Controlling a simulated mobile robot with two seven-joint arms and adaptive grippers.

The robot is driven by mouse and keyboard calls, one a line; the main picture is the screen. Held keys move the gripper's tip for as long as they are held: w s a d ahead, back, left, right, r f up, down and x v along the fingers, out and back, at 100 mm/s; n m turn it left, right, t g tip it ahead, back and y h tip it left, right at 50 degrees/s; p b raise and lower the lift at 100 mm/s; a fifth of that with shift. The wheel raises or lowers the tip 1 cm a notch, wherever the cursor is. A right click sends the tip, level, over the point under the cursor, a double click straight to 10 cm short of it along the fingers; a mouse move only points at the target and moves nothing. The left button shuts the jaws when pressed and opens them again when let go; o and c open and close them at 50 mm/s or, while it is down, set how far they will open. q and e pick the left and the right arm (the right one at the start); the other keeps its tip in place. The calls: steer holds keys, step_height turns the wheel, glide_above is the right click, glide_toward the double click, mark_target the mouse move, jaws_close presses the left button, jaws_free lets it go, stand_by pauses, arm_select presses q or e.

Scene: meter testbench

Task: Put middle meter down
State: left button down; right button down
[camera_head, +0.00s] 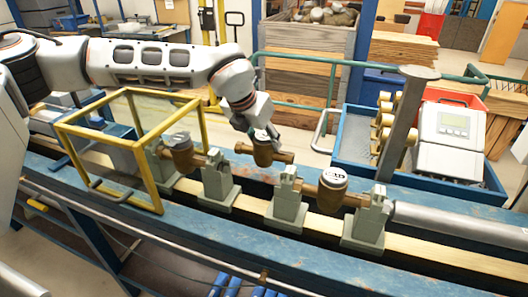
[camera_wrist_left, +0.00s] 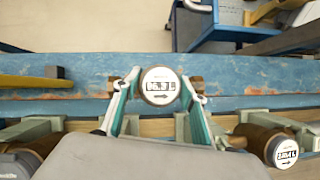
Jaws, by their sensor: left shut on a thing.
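The middle meter (camera_head: 263,152) is a brown metal body with a round white dial. My left gripper (camera_head: 258,132) is shut on it from above. In the left wrist view the middle meter (camera_wrist_left: 160,86) sits between the two fingers, its dial facing the camera, over the blue rail beyond the row of stands. The grey-green clamp stands on either side of the middle gap, the left one (camera_head: 218,182) and the right one (camera_head: 286,204), have no meter between them. Whether the meter touches the rail is not clear. My right gripper is out of view.
Another meter (camera_head: 180,152) sits at the left by the yellow frame (camera_head: 160,165), and another (camera_head: 332,190) sits between stands at the right. A grey pipe (camera_head: 460,226) runs along the right. A blue tray (camera_head: 470,182) with a meter device (camera_head: 449,140) stands behind.

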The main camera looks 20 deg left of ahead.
mark_target(264, 151)
arm_select(q)
steer(key=shift+f, duration=2)
steer(key=shift+d, duration=0.1)
steer(key=shift+f, duration=0.15)
steer(key=c, duration=1.2)
jaws_free()
steer(key=shift+f, duration=0.1)
steer(key=shift+r, duration=0.35)
steer(key=v, duration=1.1)
steer(key=shift+s+r, duration=0.3)
